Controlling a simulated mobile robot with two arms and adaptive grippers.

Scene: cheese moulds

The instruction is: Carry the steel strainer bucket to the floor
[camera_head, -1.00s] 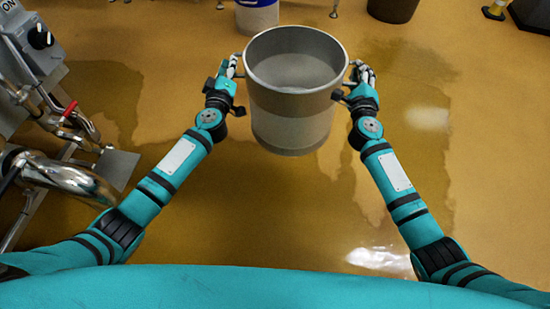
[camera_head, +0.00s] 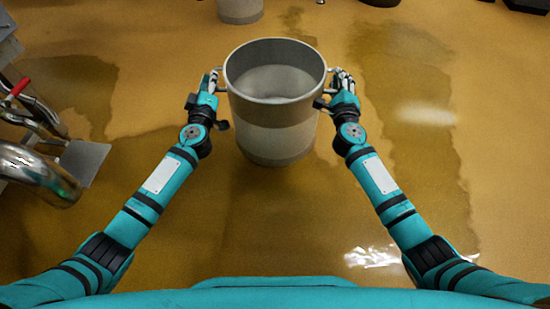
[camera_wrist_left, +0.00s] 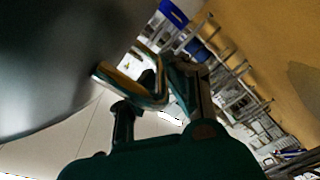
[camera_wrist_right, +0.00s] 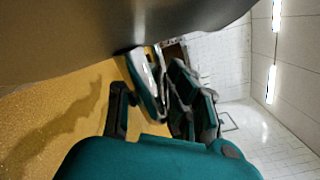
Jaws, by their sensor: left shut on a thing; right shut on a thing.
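The steel strainer bucket (camera_head: 275,135) is upright between my two arms in the head view, its open top facing me. My left gripper (camera_head: 211,84) is shut on its left side handle and my right gripper (camera_head: 340,82) on its right side handle. The bucket's wall (camera_wrist_left: 50,60) fills the upper left of the left wrist view, beside the left gripper (camera_wrist_left: 135,80). In the right wrist view the wall (camera_wrist_right: 80,35) spans the top, close to the right gripper (camera_wrist_right: 145,75). Whether the bucket's base touches the floor (camera_head: 330,220) cannot be told.
Steel pipework (camera_head: 40,170) with a red-handled valve and a flat plate (camera_head: 83,162) stands at the left. A pale bucket (camera_head: 240,8) is at the far top. The wet, stained floor around the bucket is otherwise clear.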

